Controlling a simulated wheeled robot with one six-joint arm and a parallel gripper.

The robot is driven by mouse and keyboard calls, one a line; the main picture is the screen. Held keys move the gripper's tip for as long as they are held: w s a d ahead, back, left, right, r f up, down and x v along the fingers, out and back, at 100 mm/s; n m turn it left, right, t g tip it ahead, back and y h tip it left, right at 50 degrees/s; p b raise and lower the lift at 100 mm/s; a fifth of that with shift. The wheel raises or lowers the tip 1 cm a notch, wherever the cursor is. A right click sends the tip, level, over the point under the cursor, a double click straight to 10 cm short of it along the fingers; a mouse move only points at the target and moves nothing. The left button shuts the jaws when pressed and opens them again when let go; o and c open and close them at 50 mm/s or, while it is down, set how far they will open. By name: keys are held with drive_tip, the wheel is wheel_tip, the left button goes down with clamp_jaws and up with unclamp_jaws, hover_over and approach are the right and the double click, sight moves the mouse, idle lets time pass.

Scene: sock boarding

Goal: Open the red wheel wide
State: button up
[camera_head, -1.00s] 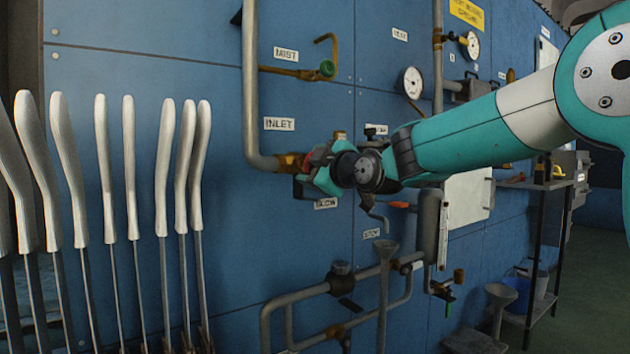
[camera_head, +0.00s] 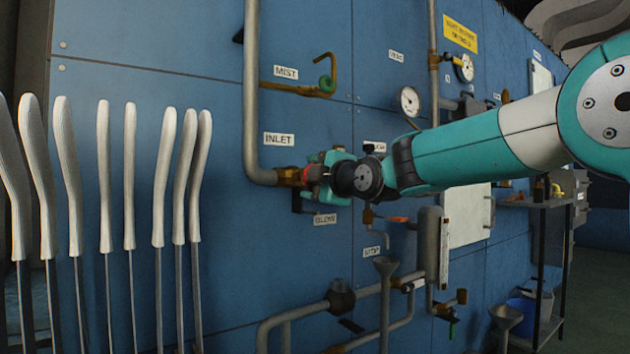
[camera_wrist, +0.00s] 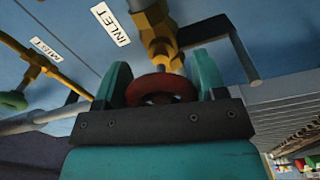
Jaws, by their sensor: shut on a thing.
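The red wheel (camera_wrist: 160,88) sits on a brass valve (camera_wrist: 155,35) below the INLET label (camera_wrist: 110,24) in the wrist view. My gripper (camera_wrist: 162,82) is shut on the wheel, one teal finger on each side of its rim. In the head view my gripper (camera_head: 322,178) is at the wall by the INLET label (camera_head: 279,139), at the brass fitting (camera_head: 288,176) where the grey pipe ends. The wheel is mostly hidden there by my gripper and wrist.
A green wheel (camera_head: 326,84) is on the MIST pipe above. White sock boards (camera_head: 130,175) stand in a row at left. A dark bracket (camera_wrist: 225,45) stands beside the valve.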

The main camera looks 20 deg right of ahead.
drive_tip(key=shift+d, duration=0.1)
drive_tip(key=o, duration=0.9)
drive_tip(key=p+v, duration=0.1)
drive_tip(key=v, duration=1.6)
drive_tip(key=shift+s, duration=0.15)
